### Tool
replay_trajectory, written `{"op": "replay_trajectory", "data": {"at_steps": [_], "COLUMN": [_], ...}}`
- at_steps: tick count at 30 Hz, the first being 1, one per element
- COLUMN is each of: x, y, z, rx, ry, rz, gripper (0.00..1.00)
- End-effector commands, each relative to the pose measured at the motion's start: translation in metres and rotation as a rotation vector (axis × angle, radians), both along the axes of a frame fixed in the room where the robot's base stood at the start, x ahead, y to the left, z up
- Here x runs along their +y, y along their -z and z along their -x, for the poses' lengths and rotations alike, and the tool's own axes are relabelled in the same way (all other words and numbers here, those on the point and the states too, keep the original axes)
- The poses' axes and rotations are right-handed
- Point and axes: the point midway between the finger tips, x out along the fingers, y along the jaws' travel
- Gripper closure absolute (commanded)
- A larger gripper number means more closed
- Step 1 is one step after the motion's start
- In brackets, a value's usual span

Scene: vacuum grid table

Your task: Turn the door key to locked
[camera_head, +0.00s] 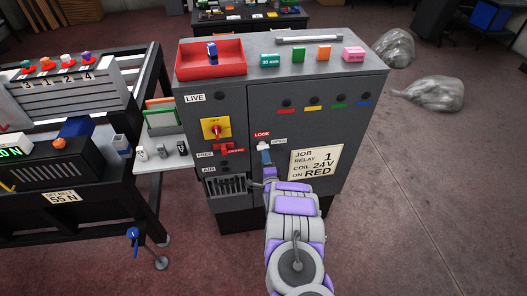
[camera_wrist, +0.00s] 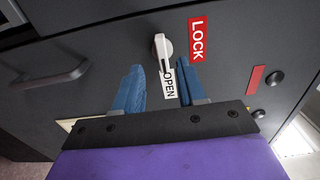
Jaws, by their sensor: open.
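The door key (camera_head: 263,146) is a small pale lever on the front of the grey cabinet (camera_head: 240,125), between a red LOCK label (camera_head: 262,134) and a white OPEN label (camera_head: 279,141). In the wrist view the key (camera_wrist: 163,44) is upper middle, its narrow end towards the OPEN label (camera_wrist: 169,84); the LOCK label (camera_wrist: 197,39) is right of it. My gripper (camera_head: 266,158) is just below the key in the head view. In the wrist view its blue fingers (camera_wrist: 160,70) are open, with the key at or just beyond their tips. I cannot tell whether they touch it.
Left of the key are a yellow rotary switch (camera_head: 214,129) and a red switch (camera_head: 229,149). A job card (camera_head: 317,162) is to the right. A red tray (camera_head: 211,57) and several small blocks lie on the cabinet top. A dark handle (camera_wrist: 45,80) shows in the wrist view.

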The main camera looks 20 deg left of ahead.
Motion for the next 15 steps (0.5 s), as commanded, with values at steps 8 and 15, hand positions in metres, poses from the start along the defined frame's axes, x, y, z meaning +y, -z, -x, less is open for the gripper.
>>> {"op": "replay_trajectory", "data": {"at_steps": [8,15], "x": [0.014,0.022], "y": [-0.002,-0.001], "z": [-0.027,-0.041], "rx": [-0.006,-0.003], "ry": [0.000,0.000], "rz": [-0.003,-0.002], "gripper": [0.60,0.60]}}
